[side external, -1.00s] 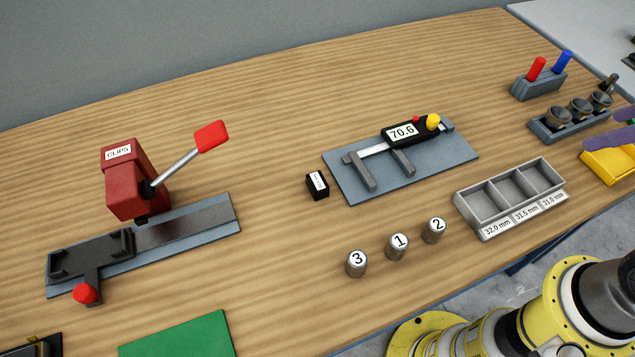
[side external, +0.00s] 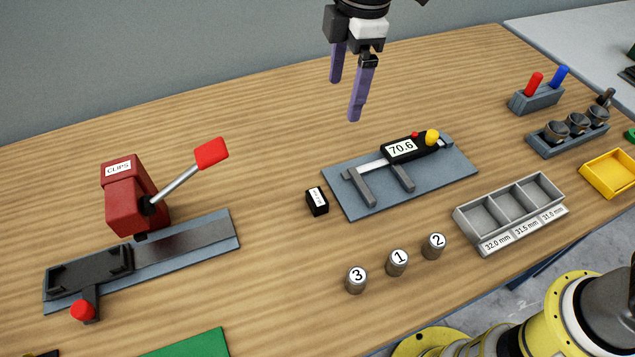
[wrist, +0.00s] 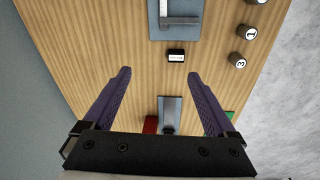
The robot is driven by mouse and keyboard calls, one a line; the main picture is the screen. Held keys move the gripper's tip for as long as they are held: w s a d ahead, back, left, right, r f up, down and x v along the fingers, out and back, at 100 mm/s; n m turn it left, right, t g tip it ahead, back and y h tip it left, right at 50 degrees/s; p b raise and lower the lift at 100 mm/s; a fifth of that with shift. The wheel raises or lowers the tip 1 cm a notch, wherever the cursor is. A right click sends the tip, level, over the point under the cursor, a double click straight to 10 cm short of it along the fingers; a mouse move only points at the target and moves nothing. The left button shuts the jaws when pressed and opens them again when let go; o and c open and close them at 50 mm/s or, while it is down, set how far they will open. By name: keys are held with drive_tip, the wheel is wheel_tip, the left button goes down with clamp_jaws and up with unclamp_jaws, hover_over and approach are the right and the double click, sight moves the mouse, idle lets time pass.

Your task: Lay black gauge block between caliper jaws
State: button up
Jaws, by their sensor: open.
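The black gauge block (side external: 316,201) with a white label lies on the wooden table, just left of the caliper's grey-blue plate (side external: 440,178). It also shows in the wrist view (wrist: 176,56), ahead of the fingers and roughly between their lines. The caliper (side external: 404,149) lies on the plate, its display reading 70.6. Its two grey jaws (side external: 381,184) stand apart with an empty gap between them. My gripper (side external: 346,100) is open and empty, with purple fingers pointing down, above the table behind the block and caliper. In the wrist view my gripper (wrist: 157,73) also shows widely spread fingers.
Numbered metal cylinders (side external: 397,262) stand in front of the caliper. A grey compartment tray (side external: 467,222) is at the right. A red clip press (side external: 125,195) with a raised lever stands left. A yellow tray (side external: 609,178) lies far right. Table around the block is clear.

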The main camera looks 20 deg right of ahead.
drive_tip(key=s+a+f+n+g, duration=0.1)
drive_tip(key=s+a+f, duration=0.1)
drive_tip(key=a+f, duration=0.45)
hover_over(317, 197)
drive_tip(key=shift+h, duration=0.3)
wheel_tip(317, 197, down, 9)
drive_tip(key=shift+w+a+r, duration=0.1)
drive_tip(key=shift+w+a, duration=0.05)
drive_tip(key=shift+f, duration=2.6)
drive_tip(key=shift+r, duration=0.1)
clamp_jaws()
